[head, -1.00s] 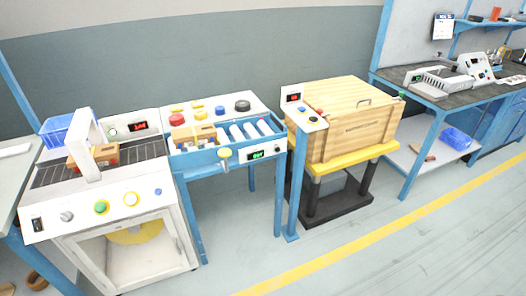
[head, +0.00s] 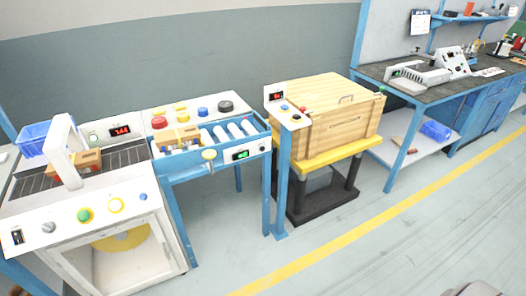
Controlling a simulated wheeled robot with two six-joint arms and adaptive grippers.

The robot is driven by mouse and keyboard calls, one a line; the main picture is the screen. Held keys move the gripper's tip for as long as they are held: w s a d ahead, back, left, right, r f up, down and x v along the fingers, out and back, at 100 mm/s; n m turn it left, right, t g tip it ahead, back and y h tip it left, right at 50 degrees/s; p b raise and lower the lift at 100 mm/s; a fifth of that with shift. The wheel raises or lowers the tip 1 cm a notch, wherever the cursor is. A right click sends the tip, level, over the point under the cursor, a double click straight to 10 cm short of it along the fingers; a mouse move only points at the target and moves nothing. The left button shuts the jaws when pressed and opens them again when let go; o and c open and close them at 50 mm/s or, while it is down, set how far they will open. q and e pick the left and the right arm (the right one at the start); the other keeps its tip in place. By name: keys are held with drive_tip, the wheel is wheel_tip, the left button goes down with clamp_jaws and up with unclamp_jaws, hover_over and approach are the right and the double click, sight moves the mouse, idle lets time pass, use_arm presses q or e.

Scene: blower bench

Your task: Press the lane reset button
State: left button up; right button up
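No button carries a label I can read, so I cannot tell which one is the lane reset. A post-mounted panel (head: 290,118) has a blue button (head: 284,107) and a red button (head: 302,109).
A wooden crate (head: 345,130) sits on a yellow-topped stand (head: 318,158). A brown box (head: 88,160) lies under the white arch (head: 64,150). A workbench (head: 435,92) stands at the right. A grey shape (head: 470,288) shows at the bottom edge. Floor in front is clear.

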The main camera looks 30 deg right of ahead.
clamp_jaws()
idle(1.1)
